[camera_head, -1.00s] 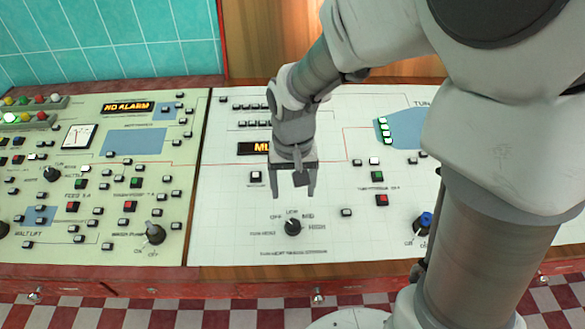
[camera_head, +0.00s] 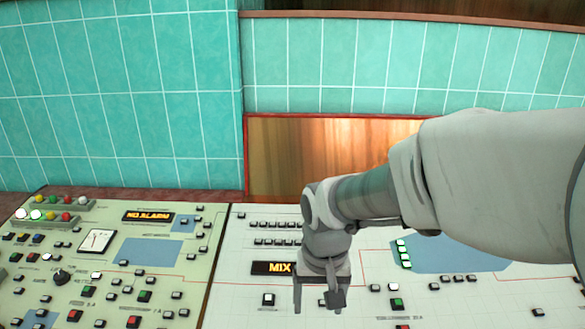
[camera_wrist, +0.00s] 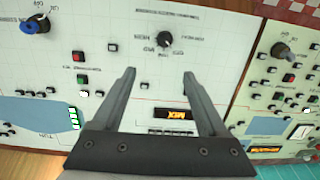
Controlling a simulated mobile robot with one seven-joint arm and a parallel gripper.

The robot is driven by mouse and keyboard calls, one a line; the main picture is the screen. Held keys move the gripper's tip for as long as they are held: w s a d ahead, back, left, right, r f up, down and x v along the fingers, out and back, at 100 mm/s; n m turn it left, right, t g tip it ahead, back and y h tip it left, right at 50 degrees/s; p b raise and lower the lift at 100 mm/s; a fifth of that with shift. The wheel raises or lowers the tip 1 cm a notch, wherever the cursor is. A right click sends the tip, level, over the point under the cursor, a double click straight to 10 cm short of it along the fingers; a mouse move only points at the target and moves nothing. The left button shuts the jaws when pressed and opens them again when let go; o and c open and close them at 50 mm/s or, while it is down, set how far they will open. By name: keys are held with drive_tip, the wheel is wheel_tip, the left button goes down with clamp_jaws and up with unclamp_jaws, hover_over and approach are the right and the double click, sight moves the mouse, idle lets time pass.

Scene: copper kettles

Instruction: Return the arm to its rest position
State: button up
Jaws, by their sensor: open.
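My gripper (camera_head: 320,298) hangs from my arm, pointing down over the white control panel (camera_head: 235,280). Its two fingers are apart with nothing between them. In the wrist view my gripper (camera_wrist: 158,80) also shows open, and the panel surface lies beyond the fingertips. A black rotary knob (camera_wrist: 164,40) stands on the panel past the fingertips in that view. The orange MIX display (camera_head: 272,268) is just left of my gripper in the head view. I cannot tell the exact height of the fingers above the panel.
A pale green panel (camera_head: 215,225) with buttons, a gauge (camera_head: 97,241) and a NO ALARM display (camera_head: 148,217) adjoins on the left. A blue knob (camera_wrist: 36,25) stands up from the white panel. A teal tiled wall (camera_head: 120,100) rises behind the panels.

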drive_tip(key=s+d+r+t, duration=0.4)
drive_tip(key=s+d+r, duration=0.5)
drive_tip(key=s+r, duration=0.1)
drive_tip(key=shift+s, duration=0.5)
drive_tip(key=shift+d+r, duration=0.1)
drive_tip(key=shift+d, duration=0.1)
